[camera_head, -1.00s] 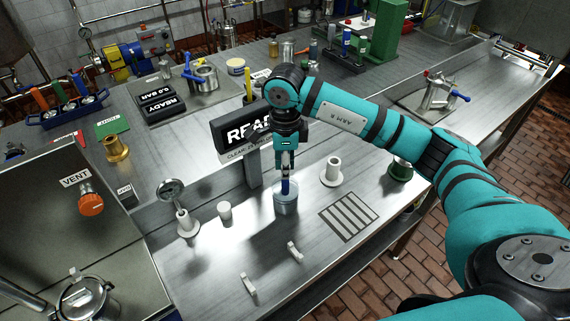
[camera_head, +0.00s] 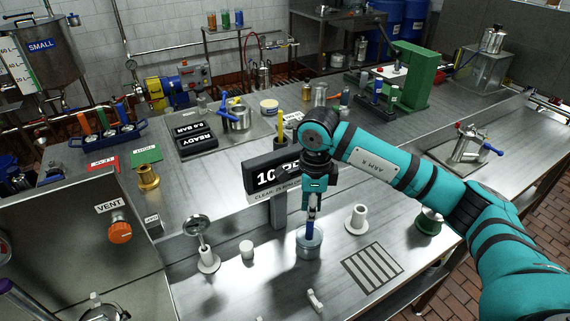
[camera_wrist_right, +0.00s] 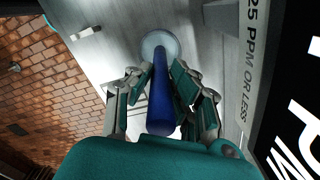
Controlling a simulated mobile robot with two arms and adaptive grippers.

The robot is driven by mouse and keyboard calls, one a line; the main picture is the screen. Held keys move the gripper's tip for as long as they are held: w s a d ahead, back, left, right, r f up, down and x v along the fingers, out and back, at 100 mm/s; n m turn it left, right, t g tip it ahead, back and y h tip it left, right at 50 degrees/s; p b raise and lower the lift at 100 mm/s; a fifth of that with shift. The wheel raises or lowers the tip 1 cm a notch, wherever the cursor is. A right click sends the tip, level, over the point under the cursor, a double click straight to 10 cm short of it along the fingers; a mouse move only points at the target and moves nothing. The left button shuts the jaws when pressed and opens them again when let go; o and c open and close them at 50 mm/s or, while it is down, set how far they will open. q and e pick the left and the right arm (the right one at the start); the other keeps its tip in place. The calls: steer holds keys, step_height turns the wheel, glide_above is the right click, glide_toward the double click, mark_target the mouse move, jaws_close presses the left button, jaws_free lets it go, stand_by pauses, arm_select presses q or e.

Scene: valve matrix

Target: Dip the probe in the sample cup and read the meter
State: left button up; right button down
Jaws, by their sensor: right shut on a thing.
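The blue probe (camera_head: 309,231) stands upright with its lower end in the clear sample cup (camera_head: 307,247) on the steel bench. My right gripper (camera_head: 313,212) is above the cup, shut on the probe. In the right wrist view the probe (camera_wrist_right: 161,98) lies between the two fingers, and its far end reaches the round cup (camera_wrist_right: 160,42). The black meter (camera_head: 258,176) stands behind the cup on a post. Its white display starts with "10"; my arm hides part of the rest. Its label includes "25 PPM OR LESS" in the wrist view. My left gripper is not in view.
Left of the cup stand a small white cup (camera_head: 246,250) and a gauge on a stem (camera_head: 198,228). A white flanged fitting (camera_head: 357,219) and a slotted drain (camera_head: 371,268) are to the right. A white handle-like piece (camera_head: 315,300) is in front.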

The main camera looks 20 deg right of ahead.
mark_target(284, 165)
steer(key=shift+r+p, duration=1.8)
steer(key=shift+r, duration=2)
steer(key=shift+r+p, duration=0.7)
steer(key=shift+r, duration=0.8)
